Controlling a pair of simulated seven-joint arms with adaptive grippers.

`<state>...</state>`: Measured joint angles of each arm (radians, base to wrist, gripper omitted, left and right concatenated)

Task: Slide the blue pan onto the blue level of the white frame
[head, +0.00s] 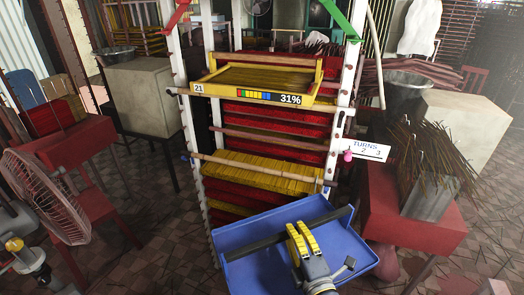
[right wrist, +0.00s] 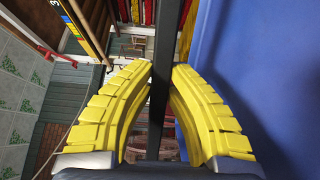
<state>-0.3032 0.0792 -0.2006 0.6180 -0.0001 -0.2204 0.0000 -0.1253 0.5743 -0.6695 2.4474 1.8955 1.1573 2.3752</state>
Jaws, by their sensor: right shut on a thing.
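The blue pan (head: 338,252) is a shallow tray in front of the lower part of the white frame (head: 351,75) in the head view, tilted in the picture. A dark bar (head: 262,245) runs across it. My right gripper (head: 301,229) has its yellow fingers shut on this bar, which also shows between the fingers in the right wrist view (right wrist: 164,60). The pan's blue surface fills the right of that view (right wrist: 265,70). The pan hides the frame's lowest part. I cannot make out a blue level on the frame. My left gripper is not in view.
A yellow tray (head: 240,97) marked 21 and 31% sits high in the frame. Wooden bars (head: 262,169) cross the front, with red and yellow layers behind. A fan (head: 45,195) stands left; a red table (head: 412,222) with a bin of sticks (head: 430,190) stands right.

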